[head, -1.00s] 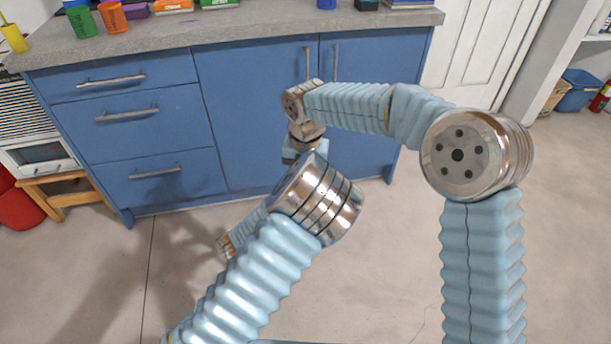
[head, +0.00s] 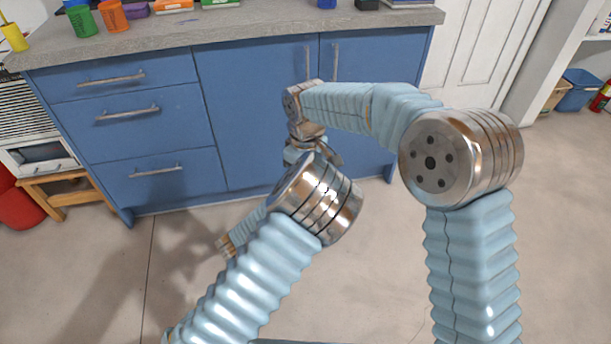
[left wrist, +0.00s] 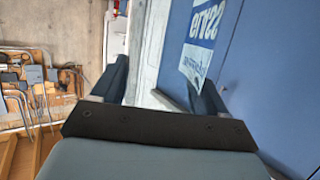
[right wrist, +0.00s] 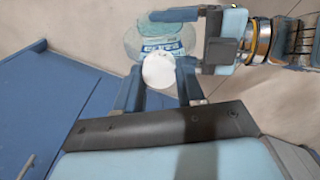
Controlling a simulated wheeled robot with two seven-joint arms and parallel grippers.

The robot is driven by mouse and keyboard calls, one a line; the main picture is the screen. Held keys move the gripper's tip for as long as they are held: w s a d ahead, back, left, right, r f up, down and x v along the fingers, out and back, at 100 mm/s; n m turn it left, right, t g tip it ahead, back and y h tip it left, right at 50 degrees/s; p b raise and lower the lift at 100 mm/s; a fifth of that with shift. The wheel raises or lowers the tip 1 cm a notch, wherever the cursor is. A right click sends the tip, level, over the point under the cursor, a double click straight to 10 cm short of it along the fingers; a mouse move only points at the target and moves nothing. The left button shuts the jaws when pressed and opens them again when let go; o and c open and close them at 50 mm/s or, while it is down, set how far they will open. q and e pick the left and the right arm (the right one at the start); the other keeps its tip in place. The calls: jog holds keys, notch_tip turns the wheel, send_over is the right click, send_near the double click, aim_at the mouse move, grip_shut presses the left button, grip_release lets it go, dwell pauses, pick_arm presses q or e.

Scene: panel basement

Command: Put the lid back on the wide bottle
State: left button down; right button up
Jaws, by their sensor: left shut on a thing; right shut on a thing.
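The wide bottle (right wrist: 150,38) is clear with a blue-and-white label, seen in the right wrist view. My left gripper (right wrist: 172,40) comes in from the right there and is shut on it. In the left wrist view, a white label with blue lettering (left wrist: 200,38) shows beyond the left fingers. A round white lid (right wrist: 158,71) is held between the fingers of my right gripper (right wrist: 160,76), in front of the bottle. Whether lid and bottle touch is unclear. In the head view my arms hide the bottle and lid.
A blue cabinet (head: 255,120) with a grey countertop (head: 260,28) stands ahead. A green cup (head: 82,22), an orange cup (head: 113,16) and several boxes stand on it. A wooden stool (head: 60,190) is at left. The floor (head: 380,270) around my arms is clear.

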jog(key=m, duration=0.6)
jog(key=shift+m, duration=0.3)
jog(key=m, duration=1.3)
jog(key=o, duration=1.2)
jog(key=shift+f, duration=0.1)
jog(key=shift+c, duration=0.2)
jog(key=shift+r, duration=2.3)
jog(key=shift+c, duration=0.4)
